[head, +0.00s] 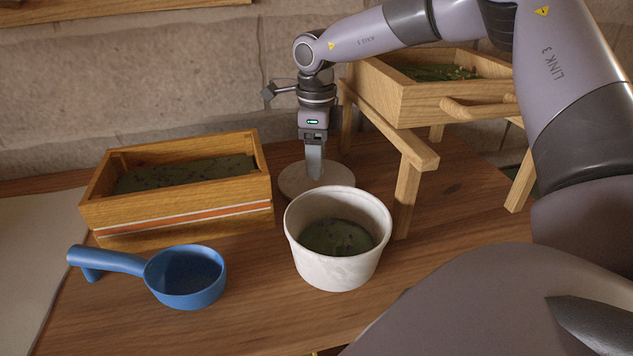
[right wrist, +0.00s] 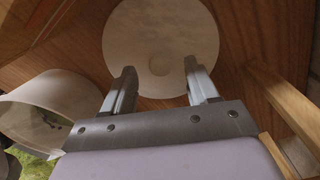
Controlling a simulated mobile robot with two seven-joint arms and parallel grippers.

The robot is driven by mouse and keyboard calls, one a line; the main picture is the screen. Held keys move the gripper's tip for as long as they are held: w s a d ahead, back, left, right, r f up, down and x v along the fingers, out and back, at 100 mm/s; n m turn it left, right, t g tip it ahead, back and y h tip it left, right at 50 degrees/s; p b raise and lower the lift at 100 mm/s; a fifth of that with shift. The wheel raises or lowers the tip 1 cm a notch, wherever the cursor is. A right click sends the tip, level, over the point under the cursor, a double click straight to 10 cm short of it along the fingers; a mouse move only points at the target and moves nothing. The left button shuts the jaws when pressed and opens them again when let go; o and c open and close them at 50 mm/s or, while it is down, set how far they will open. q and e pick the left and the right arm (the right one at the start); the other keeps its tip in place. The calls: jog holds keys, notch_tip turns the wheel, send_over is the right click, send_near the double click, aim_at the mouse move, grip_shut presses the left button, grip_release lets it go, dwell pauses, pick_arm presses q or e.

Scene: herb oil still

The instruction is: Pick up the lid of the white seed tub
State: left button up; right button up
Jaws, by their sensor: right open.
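The lid (head: 342,178) is a pale round disc lying on the wooden table, just behind the white seed tub (head: 335,268). The tub is uncovered and has dark green matter with specks inside. My right gripper (head: 315,174) points down over the lid. In the right wrist view the lid (right wrist: 160,28) lies beyond the two spread, empty fingers (right wrist: 158,70); a faint round knob shows near its middle, between the fingertips. I cannot tell whether the fingertips touch the lid. The tub (right wrist: 45,105) shows at left there. My left gripper is not in view.
A wooden box (head: 180,215) with dark herbs stands left of the lid, and a blue scoop (head: 188,280) lies in front of it. A wooden stand (head: 408,195) bearing a tray (head: 425,103) is close on the right. A stone wall (head: 150,75) rises behind.

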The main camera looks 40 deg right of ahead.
jog(key=shift+f, duration=0.8)
grip_shut()
jog(key=shift+r, duration=0.15)
